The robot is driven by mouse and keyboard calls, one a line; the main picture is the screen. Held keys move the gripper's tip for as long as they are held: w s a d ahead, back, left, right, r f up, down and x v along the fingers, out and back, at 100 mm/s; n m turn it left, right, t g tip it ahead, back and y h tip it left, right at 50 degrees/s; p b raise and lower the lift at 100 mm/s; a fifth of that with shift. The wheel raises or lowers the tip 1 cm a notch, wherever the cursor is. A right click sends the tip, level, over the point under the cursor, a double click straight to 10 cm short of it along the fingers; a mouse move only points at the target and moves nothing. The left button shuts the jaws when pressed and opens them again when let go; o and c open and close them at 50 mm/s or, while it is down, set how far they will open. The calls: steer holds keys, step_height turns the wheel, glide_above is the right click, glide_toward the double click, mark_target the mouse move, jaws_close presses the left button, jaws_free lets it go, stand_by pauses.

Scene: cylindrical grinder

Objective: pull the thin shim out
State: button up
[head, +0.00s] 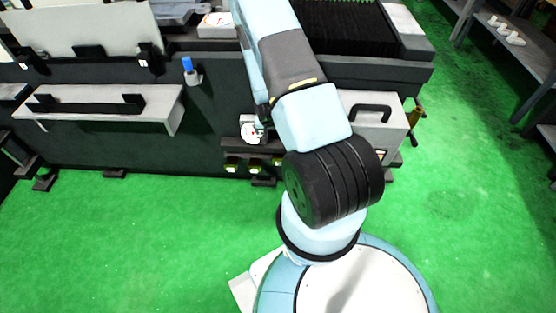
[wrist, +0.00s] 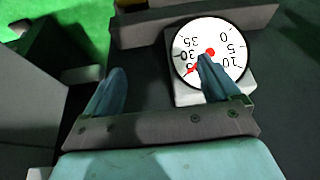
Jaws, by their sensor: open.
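I cannot make out a thin shim in either view. My gripper (wrist: 160,68) is open in the wrist view, with its two blue-grey fingers apart and nothing seen between them. The right fingertip overlaps a round white dial gauge (wrist: 225,42) with a red pointer; I cannot tell whether it touches. The left finger is over a dark surface. In the head view my arm hides most of the gripper, beside the same dial (head: 249,127) on the machine's front.
The cylindrical grinder (head: 110,145) spans the back. A blue-topped knob (head: 187,65) and a tray-like shelf (head: 100,100) stick out at left. Small valve-like parts (head: 254,165) sit below the dial. A grey box with a black handle (head: 372,125) stands at right. Green floor (head: 120,240) is clear in front.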

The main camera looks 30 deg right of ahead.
glide_toward(278, 158)
steer(key=x, duration=1.1)
steer(key=shift+w+d+f, duration=0.1)
steer(key=shift+d+f, duration=0.05)
steer(key=shift+f, duration=0.1)
steer(key=shift+c, duration=0.2)
steer(key=c, duration=1.4)
steer(key=shift+s+a, duration=0.85)
steer(key=shift+s, duration=0.3)
steer(key=shift+s+a, duration=0.85)
steer(key=shift+s, duration=0.3)
steer(key=o, duration=1.2)
steer(key=shift+o, duration=1.2)
steer(key=shift+d, duration=0.1)
steer(key=shift+r, duration=0.1)
